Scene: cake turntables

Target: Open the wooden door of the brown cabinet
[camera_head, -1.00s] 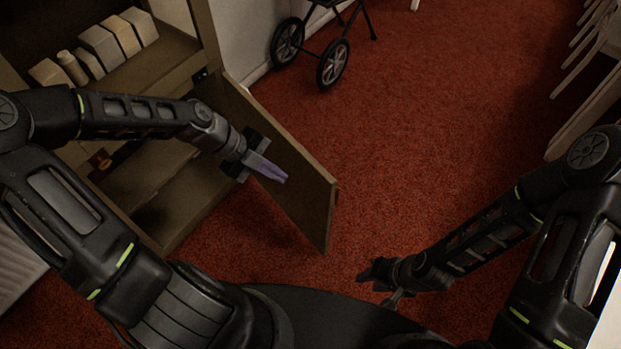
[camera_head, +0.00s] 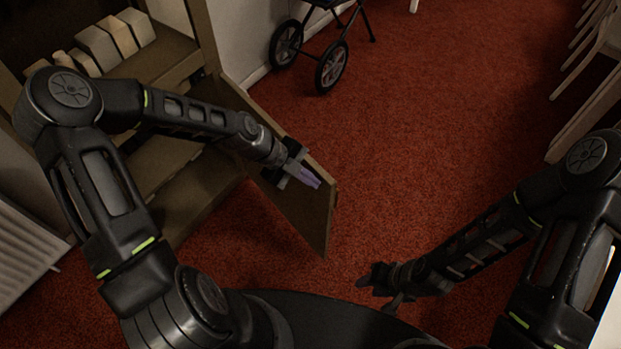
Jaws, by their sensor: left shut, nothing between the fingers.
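The brown cabinet (camera_head: 190,60) stands at the upper left with its lower compartment exposed. Its wooden door (camera_head: 310,222) is swung wide open, out over the red carpet. My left gripper (camera_head: 311,180) is shut and empty, with purple fingertips, on the inner side of the door near its free edge. Whether it touches the door I cannot tell. My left forearm hides part of the door and the compartment. My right gripper (camera_head: 375,283) hangs low over the carpet at the lower middle, away from the door; its fingers are too dark to judge.
Several boxes (camera_head: 98,47) stand on the cabinet's upper shelf. A wheeled cart (camera_head: 331,65) is beyond the door by the wall. White chairs (camera_head: 590,90) line the right side. A radiator (camera_head: 25,250) is at the left. The carpet (camera_head: 430,130) in the middle is clear.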

